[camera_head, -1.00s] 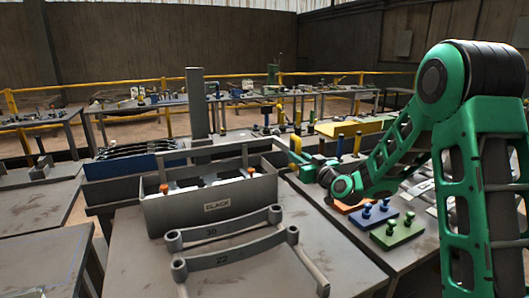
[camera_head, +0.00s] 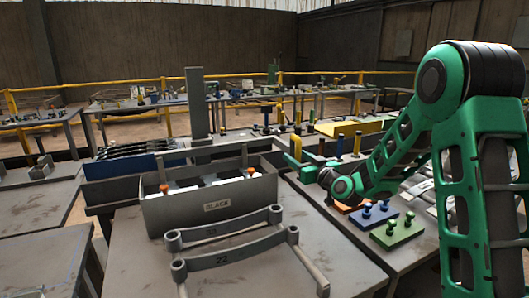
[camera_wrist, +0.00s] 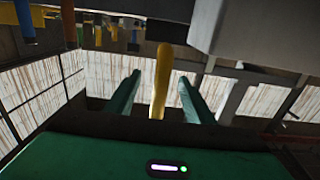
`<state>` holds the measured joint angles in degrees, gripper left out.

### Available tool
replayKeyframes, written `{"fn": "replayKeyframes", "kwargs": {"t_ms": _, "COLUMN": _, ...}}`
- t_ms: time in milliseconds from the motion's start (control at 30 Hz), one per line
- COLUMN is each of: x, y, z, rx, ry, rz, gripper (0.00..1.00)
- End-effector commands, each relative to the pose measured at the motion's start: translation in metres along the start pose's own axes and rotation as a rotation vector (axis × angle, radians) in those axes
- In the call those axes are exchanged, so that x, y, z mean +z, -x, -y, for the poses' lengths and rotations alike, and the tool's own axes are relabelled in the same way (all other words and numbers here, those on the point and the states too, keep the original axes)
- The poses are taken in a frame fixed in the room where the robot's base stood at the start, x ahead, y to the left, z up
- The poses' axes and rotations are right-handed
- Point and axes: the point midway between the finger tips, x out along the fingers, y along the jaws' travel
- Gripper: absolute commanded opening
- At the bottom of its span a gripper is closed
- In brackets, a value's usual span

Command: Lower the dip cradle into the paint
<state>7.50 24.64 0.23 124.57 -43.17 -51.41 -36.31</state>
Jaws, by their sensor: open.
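I cannot clearly tell the dip cradle from these parts, and the paint surface is hidden by the tank wall. A yellow upright handle (camera_head: 296,146) stands right of the tank. My gripper (camera_head: 297,161) is at this handle. In the wrist view the yellow handle (camera_wrist: 161,70) stands between the two green fingers of my gripper (camera_wrist: 160,78), with visible gaps on both sides. The gripper is open.
Two curved grey bars (camera_head: 230,241) on round-ended supports lie in front of the tank. A tall grey column (camera_head: 196,102) rises behind it. Blue (camera_head: 370,218) and green (camera_head: 397,231) blocks with pegs sit at the right. A large grey body (camera_wrist: 255,30) hangs close in the wrist view.

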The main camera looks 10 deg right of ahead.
Motion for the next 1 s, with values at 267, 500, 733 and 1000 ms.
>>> {"fn": "replayKeyframes", "kwargs": {"t_ms": 267, "x": -0.001, "y": 0.011, "z": 0.000, "rx": 0.000, "ry": -0.001, "rz": -0.001, "gripper": 0.48}}
{"fn": "replayKeyframes", "kwargs": {"t_ms": 500, "x": -0.001, "y": 0.027, "z": 0.000, "rx": 0.001, "ry": -0.002, "rz": -0.001, "gripper": 0.48}}
{"fn": "replayKeyframes", "kwargs": {"t_ms": 733, "x": -0.001, "y": 0.043, "z": 0.000, "rx": 0.001, "ry": -0.001, "rz": -0.001, "gripper": 0.48}}
{"fn": "replayKeyframes", "kwargs": {"t_ms": 1000, "x": -0.001, "y": 0.061, "z": 0.000, "rx": 0.000, "ry": -0.001, "rz": -0.001, "gripper": 0.48}}
